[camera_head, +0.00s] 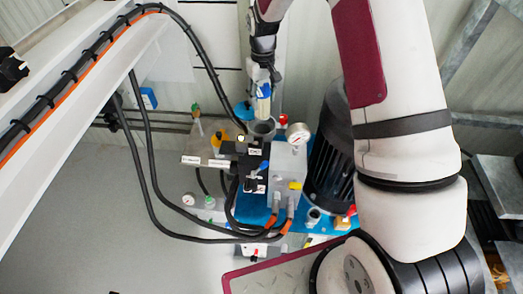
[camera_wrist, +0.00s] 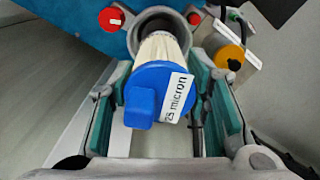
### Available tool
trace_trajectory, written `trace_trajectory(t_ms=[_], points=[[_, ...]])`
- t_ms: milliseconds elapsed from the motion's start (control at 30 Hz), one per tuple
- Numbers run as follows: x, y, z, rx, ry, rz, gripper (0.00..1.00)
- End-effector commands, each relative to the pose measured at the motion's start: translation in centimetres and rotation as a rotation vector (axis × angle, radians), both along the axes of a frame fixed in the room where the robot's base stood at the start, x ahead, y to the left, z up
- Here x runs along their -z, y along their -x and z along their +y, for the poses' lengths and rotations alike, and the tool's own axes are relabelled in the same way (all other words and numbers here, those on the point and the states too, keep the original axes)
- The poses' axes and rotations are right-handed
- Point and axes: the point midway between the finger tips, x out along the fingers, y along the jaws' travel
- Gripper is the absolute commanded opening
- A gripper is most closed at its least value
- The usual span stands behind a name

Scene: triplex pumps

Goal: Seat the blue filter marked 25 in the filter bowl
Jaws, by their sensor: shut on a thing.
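The blue filter (camera_wrist: 158,92) has a blue cap with a grip tab, a white label that seems to read 25 micron, and a pale pleated body. In the head view the filter (camera_head: 263,106) hangs roughly upright. My gripper (camera_head: 263,90) is shut on it; in the wrist view the gripper's (camera_wrist: 160,80) teal-padded fingers stand either side of the cap. The filter bowl (camera_head: 263,129) is a grey, open-topped cylinder just below the filter. In the wrist view the filter's far end overlaps the bowl's (camera_wrist: 143,20) dark round mouth. I cannot tell whether its tip is inside.
A pressure gauge (camera_head: 299,133) stands right of the bowl, and a dark motor (camera_head: 331,150) beyond it. A red knob (camera_wrist: 111,19) and a yellow-orange cap (camera_wrist: 232,57) flank the bowl. Black hoses (camera_head: 150,190) loop at left.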

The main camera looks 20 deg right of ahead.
Motion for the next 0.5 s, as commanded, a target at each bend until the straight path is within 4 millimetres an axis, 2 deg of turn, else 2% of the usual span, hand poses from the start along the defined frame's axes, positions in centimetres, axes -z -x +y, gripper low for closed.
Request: trace_trajectory(t_ms=[167, 400, 500], points=[[1.3, -0.3, 0.0, -0.004, -0.001, 0.002, 0.06], [5.4, -0.2, 0.0, -0.003, 0.000, 0.003, 0.06], [6.5, -0.3, 0.0, -0.003, 0.000, 0.001, 0.06]])
